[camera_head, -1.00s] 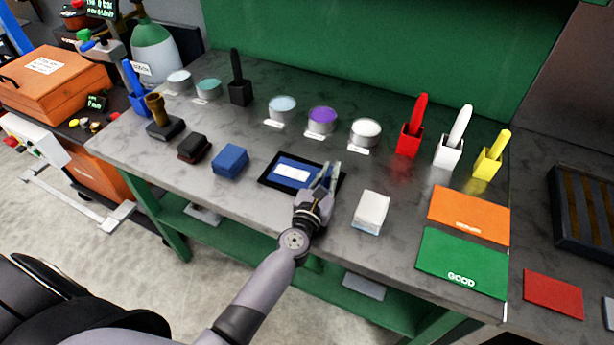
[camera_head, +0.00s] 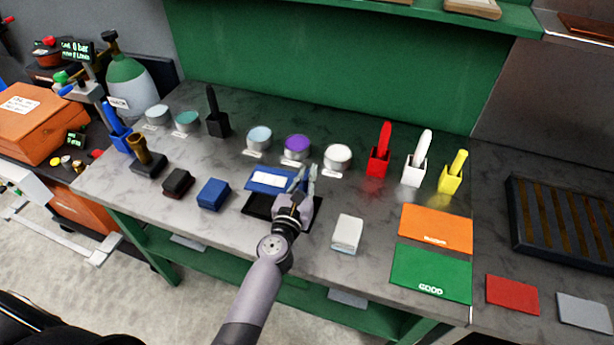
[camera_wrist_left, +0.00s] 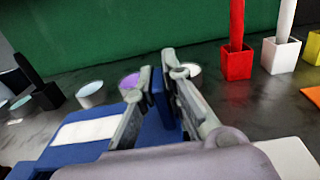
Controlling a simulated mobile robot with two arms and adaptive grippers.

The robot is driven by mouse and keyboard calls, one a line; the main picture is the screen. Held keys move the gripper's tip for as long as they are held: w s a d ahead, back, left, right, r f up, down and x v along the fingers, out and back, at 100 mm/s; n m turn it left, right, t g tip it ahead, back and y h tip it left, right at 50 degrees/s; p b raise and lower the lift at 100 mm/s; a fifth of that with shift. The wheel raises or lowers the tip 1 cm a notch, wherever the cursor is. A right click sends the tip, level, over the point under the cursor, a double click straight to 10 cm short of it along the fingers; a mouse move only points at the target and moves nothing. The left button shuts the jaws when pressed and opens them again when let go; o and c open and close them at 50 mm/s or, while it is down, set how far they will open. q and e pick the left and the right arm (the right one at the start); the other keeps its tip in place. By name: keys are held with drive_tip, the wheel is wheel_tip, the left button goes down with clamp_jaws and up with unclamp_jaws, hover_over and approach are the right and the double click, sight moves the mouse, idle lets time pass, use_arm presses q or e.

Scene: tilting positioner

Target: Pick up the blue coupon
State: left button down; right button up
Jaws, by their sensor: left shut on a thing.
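The blue coupon (camera_head: 268,178) is a flat blue plate with a white label. It is held a little above the black tray (camera_head: 262,207), which shows bare beneath it in the head view. My left gripper (camera_head: 304,178) is shut on the coupon's right side. In the left wrist view the fingers (camera_wrist_left: 160,95) pinch an upright blue part, and the coupon's labelled face (camera_wrist_left: 75,150) spreads to the lower left. The gripper hides the coupon's right end. My right gripper is not in view.
A blue block (camera_head: 213,194) is left of the tray, and a white block (camera_head: 347,233) is to its right. Several round tubs, including a purple one (camera_head: 297,147), stand behind. Red (camera_head: 379,162), white and yellow holders are back right. Orange (camera_head: 436,228) and green (camera_head: 431,272) mats lie at right.

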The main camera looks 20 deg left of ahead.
use_arm(q)
wheel_tip(320, 180, up, 8)
drive_tip(key=p, duration=0.4)
drive_tip(key=shift+p, duration=0.4)
drive_tip(key=shift+w+a+r+b, duration=0.15)
drive_tip(key=shift+r+b, duration=0.3)
drive_tip(key=shift+r, duration=0.8)
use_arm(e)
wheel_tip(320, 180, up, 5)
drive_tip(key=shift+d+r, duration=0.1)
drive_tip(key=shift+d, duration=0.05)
use_arm(q)
drive_tip(key=shift+d, duration=0.2)
